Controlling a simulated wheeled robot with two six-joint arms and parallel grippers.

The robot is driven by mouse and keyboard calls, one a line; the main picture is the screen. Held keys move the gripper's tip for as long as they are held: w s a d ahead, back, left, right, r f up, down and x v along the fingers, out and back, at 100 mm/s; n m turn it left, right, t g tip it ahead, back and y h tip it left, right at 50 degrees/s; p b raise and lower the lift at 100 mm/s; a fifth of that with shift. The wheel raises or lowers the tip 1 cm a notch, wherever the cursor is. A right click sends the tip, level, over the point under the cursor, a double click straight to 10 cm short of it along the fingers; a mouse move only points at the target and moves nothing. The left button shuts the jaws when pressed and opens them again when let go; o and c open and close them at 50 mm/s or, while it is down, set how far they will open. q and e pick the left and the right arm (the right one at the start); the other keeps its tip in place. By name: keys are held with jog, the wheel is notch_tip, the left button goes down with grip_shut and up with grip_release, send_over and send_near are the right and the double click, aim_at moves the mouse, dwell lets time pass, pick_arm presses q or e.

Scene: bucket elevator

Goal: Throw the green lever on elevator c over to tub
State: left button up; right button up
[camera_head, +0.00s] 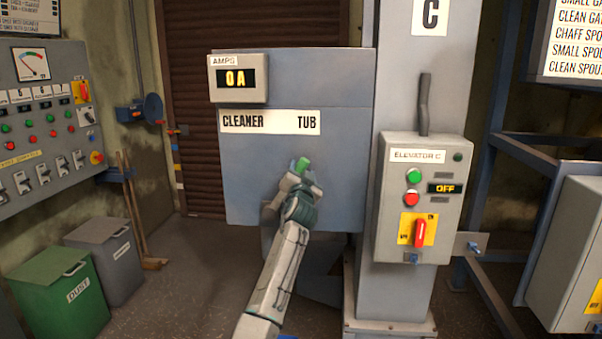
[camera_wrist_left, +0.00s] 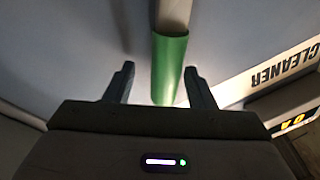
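The green lever (camera_head: 303,164) shows as a short green grip on the blue-grey elevator panel (camera_head: 345,180). It is below the label strip (camera_head: 280,122), which reads CLEANER on the left and TUB on the right. My left gripper (camera_head: 306,171) is at the lever and hides its lower part. In the left wrist view the green lever (camera_wrist_left: 169,68) lies between the two spread fingers of my left gripper (camera_wrist_left: 160,74), nearer the right finger, with a clear gap to the left one. Which side the lever is set to, I cannot tell. My right gripper is not in view.
An AMPS meter (camera_head: 237,78) reads 0 A. The ELEVATOR C box (camera_head: 423,200), with green and red buttons, an OFF display and a red switch, stands right of the panel. A control cabinet (camera_head: 45,120) and two bins (camera_head: 65,290) are at left.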

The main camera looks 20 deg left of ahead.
pick_arm(q)
jog(key=shift+s, duration=0.1)
jog(key=shift+s+f, duration=0.1)
jog(key=shift+s, duration=0.2)
jog(key=b+v, duration=0.2)
jog(key=v, duration=0.8)
jog(key=shift+d, duration=0.1)
